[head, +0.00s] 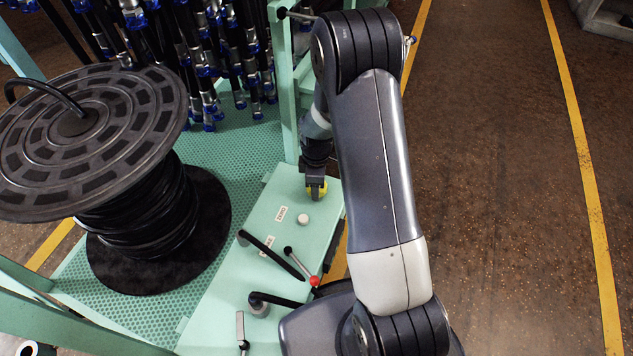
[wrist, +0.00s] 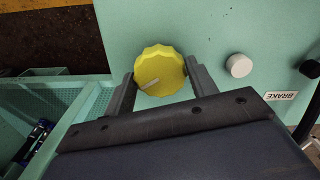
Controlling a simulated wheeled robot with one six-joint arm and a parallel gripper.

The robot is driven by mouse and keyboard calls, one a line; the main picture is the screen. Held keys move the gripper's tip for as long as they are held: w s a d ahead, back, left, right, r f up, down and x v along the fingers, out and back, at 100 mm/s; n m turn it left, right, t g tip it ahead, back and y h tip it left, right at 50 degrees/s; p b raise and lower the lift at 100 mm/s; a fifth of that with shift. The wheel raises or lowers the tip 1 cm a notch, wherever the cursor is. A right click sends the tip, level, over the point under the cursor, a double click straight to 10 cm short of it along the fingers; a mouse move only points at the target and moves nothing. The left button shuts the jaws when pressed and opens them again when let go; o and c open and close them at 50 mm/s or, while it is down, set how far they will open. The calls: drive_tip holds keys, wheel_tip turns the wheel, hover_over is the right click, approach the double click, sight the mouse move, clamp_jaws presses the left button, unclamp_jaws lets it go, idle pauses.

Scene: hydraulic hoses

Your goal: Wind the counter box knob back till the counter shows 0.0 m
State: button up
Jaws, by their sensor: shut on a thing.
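The yellow scalloped knob (wrist: 160,72) sits on the pale green counter box (wrist: 215,25). In the wrist view my gripper (wrist: 160,80) has one finger on each side of the knob and is shut on it. A grey mark shows on the knob's face. In the head view the knob (head: 317,190) is partly covered by my gripper (head: 316,186), which points down at the box top (head: 300,225). The counter's digits cannot be seen in either view.
A white button (head: 303,219) is close to the knob, beside a small label (head: 281,213). Black levers (head: 270,255) and a red-tipped lever (head: 314,281) stand nearer. A large hose reel (head: 80,140) is at left, hanging hoses (head: 235,50) behind. Floor at right is clear.

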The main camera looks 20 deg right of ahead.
drive_tip(key=shift+m, duration=3.3)
idle(0.4)
drive_tip(key=shift+m, duration=3.2)
idle(1.1)
